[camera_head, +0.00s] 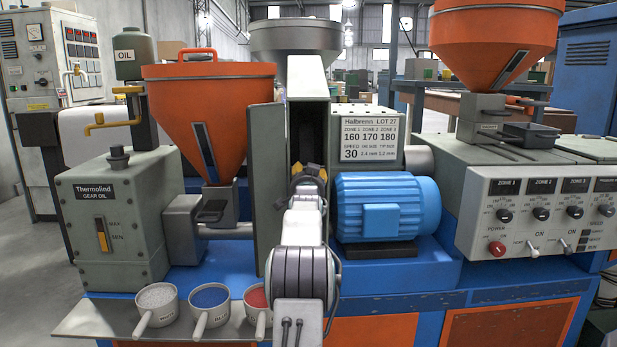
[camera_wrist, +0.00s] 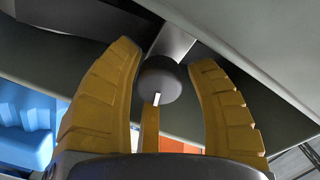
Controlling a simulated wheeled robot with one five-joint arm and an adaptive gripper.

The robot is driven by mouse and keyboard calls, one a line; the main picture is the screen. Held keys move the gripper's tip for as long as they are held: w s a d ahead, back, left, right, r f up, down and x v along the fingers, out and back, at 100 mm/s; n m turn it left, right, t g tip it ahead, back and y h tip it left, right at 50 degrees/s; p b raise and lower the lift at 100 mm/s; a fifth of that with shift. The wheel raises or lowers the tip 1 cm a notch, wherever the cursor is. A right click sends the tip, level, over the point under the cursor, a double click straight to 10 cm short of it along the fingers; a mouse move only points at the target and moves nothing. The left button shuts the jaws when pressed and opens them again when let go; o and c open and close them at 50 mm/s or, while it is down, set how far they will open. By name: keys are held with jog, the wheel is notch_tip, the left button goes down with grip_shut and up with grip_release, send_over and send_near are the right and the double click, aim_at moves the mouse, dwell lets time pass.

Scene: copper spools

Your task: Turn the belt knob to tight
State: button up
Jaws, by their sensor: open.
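A dark round knob (camera_wrist: 160,78) with a short white mark on its lower side shows in the wrist view. It sits by a dark grey panel edge. I take it for the belt knob; no label for tight is readable. My gripper (camera_wrist: 165,75) is open, with one yellow finger on each side of the knob and visible gaps between. A narrow yellow piece stands just below the knob. In the head view my gripper (camera_head: 308,180) is in front of the grey machine housing, and the knob is hidden there behind my arm.
A blue motor (camera_head: 388,207) stands close to the right of my arm, and a tall grey panel (camera_head: 265,180) stands close to the left. A settings sign (camera_head: 373,140) is above the motor. Several scoops, one with blue pellets (camera_head: 209,297), lie on the front shelf.

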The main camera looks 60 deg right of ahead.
jog(key=shift+c, duration=0.3)
jog(key=shift+r, duration=0.1)
jog(key=c, duration=0.9)
jog(key=shift+o, duration=0.2)
jog(key=shift+r+m+p, duration=0.15)
jog(key=shift+m+p, duration=0.3)
jog(key=shift+m, duration=0.25)
jog(key=shift+m+p, duration=0.35)
jog(key=shift+m, duration=1.35)
jog(key=o, duration=0.7)
jog(key=shift+o, duration=1.1)
jog(key=shift+f, duration=0.2)
jog(key=shift+a, duration=0.1)
